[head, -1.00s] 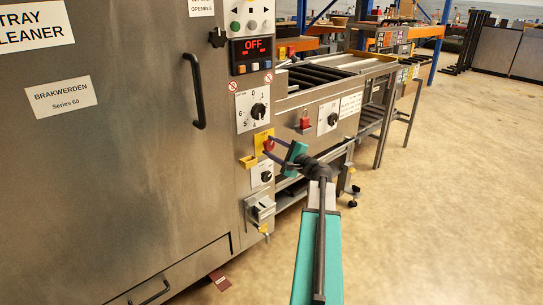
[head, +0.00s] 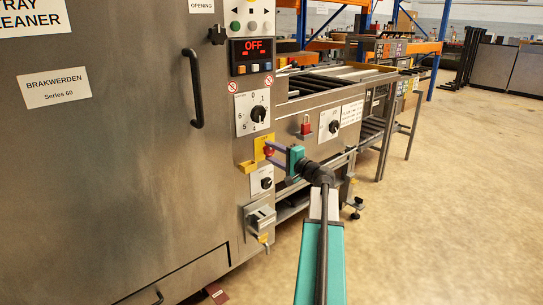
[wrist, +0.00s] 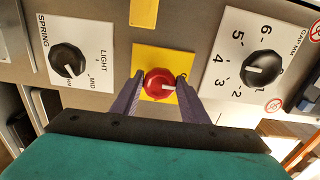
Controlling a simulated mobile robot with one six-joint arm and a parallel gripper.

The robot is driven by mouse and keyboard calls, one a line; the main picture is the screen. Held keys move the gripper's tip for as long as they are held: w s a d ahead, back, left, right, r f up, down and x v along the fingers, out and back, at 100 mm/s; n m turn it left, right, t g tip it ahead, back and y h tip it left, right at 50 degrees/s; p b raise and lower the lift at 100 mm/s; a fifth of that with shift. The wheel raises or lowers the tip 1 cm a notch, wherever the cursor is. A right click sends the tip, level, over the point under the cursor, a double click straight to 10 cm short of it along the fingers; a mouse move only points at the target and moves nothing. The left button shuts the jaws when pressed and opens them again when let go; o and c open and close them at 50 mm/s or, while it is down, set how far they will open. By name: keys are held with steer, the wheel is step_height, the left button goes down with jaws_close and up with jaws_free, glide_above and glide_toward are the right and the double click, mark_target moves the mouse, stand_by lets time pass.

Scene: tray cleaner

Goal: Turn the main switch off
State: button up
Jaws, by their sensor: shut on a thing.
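The main switch is a red knob (wrist: 160,84) on a yellow plate (wrist: 184,107), on the machine's front post. A pale mark on the knob points to the lower left in the wrist view. My gripper (wrist: 158,90) is shut on the knob, with one finger on each side of it. In the head view the red knob (head: 269,150) is partly covered by my gripper (head: 273,151), which reaches it from the right. The display (head: 251,52) above reads OFF in red.
A black numbered dial (head: 258,114) sits above the switch and a smaller black dial (head: 266,183) below it. A yellow bracket (head: 248,167) sticks out just left below. A red padlock-like part (head: 305,128) hangs to the right. The floor (head: 430,210) at right is clear.

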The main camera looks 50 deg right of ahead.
steer(key=o, duration=1)
steer(key=shift+s, duration=0.1)
steer(key=s+a+p, duration=0.1)
steer(key=s+p, duration=0.2)
steer(key=s, duration=1)
steer(key=shift+s, duration=0.3)
steer(key=shift+a, duration=0.1)
